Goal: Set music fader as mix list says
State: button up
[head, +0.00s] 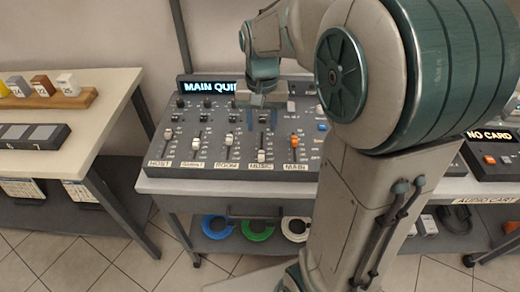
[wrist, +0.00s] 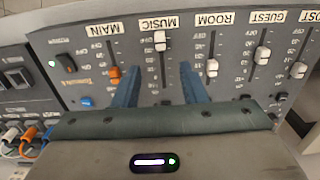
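The music fader (head: 261,156) has a white cap near the front, label end of its slot on the grey mixer (head: 180,146). In the wrist view, the music fader cap (wrist: 160,40) lies beside the lowest marks, by the upside-down MUSIC label. My gripper (head: 262,113) is over the back part of the music column. In the wrist view, my gripper (wrist: 160,72) is open, its blue fingers on either side of the music slot and apart from the cap. Whether the fingertips touch the panel cannot be told. No mix list is readable.
The orange main fader (wrist: 114,72) and white room fader (wrist: 212,68) flank the music slot closely. The lit display (head: 207,87) reads "MAIN QUI", the rest hidden by my arm. A side table (head: 110,100) with blocks stands left. Colored rings (head: 257,229) lie on the shelf below.

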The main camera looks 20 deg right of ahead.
aim_at(261, 154)
notch_tip(261, 154, down, 11)
jog(key=shift+r+b, duration=0.1)
jog(key=shift+b, duration=0.2)
grip_shut()
